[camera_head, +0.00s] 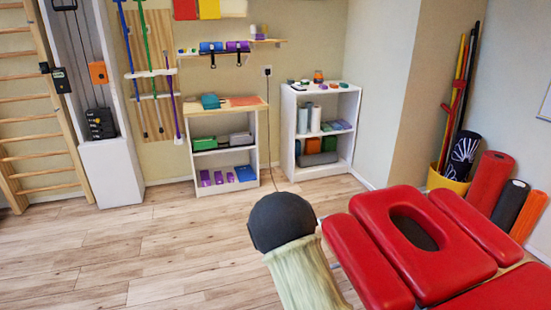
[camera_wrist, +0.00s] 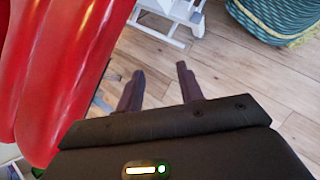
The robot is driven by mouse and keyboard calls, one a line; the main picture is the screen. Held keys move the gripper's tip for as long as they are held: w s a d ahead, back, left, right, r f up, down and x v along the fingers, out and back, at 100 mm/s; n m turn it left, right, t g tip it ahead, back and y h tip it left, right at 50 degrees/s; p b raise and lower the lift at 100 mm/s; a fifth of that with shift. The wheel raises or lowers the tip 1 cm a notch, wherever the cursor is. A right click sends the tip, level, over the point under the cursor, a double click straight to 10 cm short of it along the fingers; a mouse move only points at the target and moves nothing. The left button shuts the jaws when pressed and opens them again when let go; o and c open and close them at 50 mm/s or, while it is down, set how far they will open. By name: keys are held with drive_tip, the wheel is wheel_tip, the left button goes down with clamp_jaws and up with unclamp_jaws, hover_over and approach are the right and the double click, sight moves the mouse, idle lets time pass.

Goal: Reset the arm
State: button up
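My gripper (camera_wrist: 160,90) shows in the wrist view with its two dark fingers spread apart and nothing between them. The wood floor lies beyond the fingertips. In the head view, a rounded dark end and a pale greenish section of my arm (camera_head: 303,270) rise at the bottom centre. The gripper fingers cannot be made out in that view. The arm is just left of the red padded treatment table (camera_head: 375,255). Red padding also fills the left of the wrist view (camera_wrist: 60,70), close beside the gripper.
Two low shelves, one with a wooden top (camera_head: 262,150) and one white (camera_head: 288,125), stand against the back wall. A yellow bucket (camera_head: 436,180) and rolled mats (camera_head: 490,180) stand at right. Open floor (camera_head: 170,250) lies at left. A white metal frame (camera_wrist: 178,15) shows in the wrist view.

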drive_tip(key=s+d+r+m+t+y, duration=0.1)
drive_tip(key=s+r+m+t+y, duration=0.1)
drive_tip(key=s+r+m+y, duration=0.45)
drive_tip(key=s+d+r+m+t+y, duration=0.1)
drive_tip(key=s+r+m+t, duration=0.25)
drive_tip(key=s+r, duration=0.45)
wheel_tip(320, 180, up, 20)
drive_tip(key=s+g+p, duration=0.1)
drive_tip(key=s+p, duration=0.1)
drive_tip(key=p, duration=2)
drive_tip(key=shift+d+m+p, duration=0.15)
drive_tip(key=shift+m+p, duration=0.15)
drive_tip(key=shift+f, duration=0.15)
